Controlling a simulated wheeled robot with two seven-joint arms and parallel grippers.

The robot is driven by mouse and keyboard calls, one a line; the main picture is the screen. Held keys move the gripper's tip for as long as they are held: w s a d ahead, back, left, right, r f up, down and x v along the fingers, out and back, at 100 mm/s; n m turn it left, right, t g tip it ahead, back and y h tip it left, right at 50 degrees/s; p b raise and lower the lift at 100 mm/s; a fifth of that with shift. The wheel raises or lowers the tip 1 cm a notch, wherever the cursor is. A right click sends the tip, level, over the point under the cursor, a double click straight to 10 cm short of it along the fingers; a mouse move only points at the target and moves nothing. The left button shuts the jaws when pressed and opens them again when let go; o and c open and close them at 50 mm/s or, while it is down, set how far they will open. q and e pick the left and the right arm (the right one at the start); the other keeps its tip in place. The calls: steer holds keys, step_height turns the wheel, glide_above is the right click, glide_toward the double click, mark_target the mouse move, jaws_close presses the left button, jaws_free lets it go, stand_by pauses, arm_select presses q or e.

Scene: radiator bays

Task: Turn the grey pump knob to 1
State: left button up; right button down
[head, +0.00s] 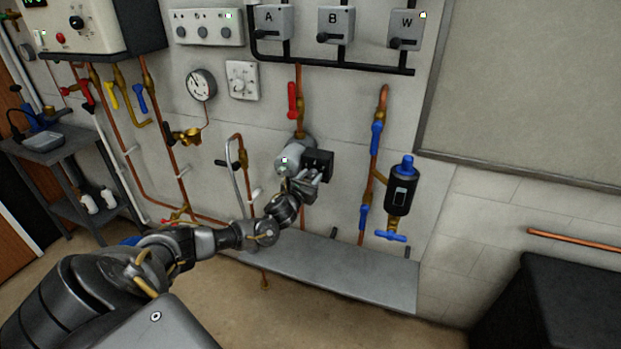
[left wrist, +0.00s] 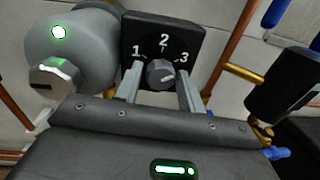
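The grey pump knob (left wrist: 160,74) sits on a black dial plate (left wrist: 186,30) marked 1, 2 and 3, beside the rounded grey pump body (left wrist: 65,45). The knob seems to point up near 2, but its mark is too small to be sure. In the left wrist view, my left gripper (left wrist: 160,82) has one finger on each side of the knob, with small gaps, so it is open around it. In the head view, my left gripper (head: 304,182) is in front of the black dial box (head: 318,162) and hides the knob. My right gripper is not in view.
A red-handled valve (head: 292,100) is above the pump. A blue-handled pipe and black cylinder (head: 399,192) are to the right. A grey ledge (head: 330,270) runs below. A pressure gauge (head: 201,84) and copper pipes are to the left.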

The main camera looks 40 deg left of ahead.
arm_select(q)
steer(key=c, duration=0.6)
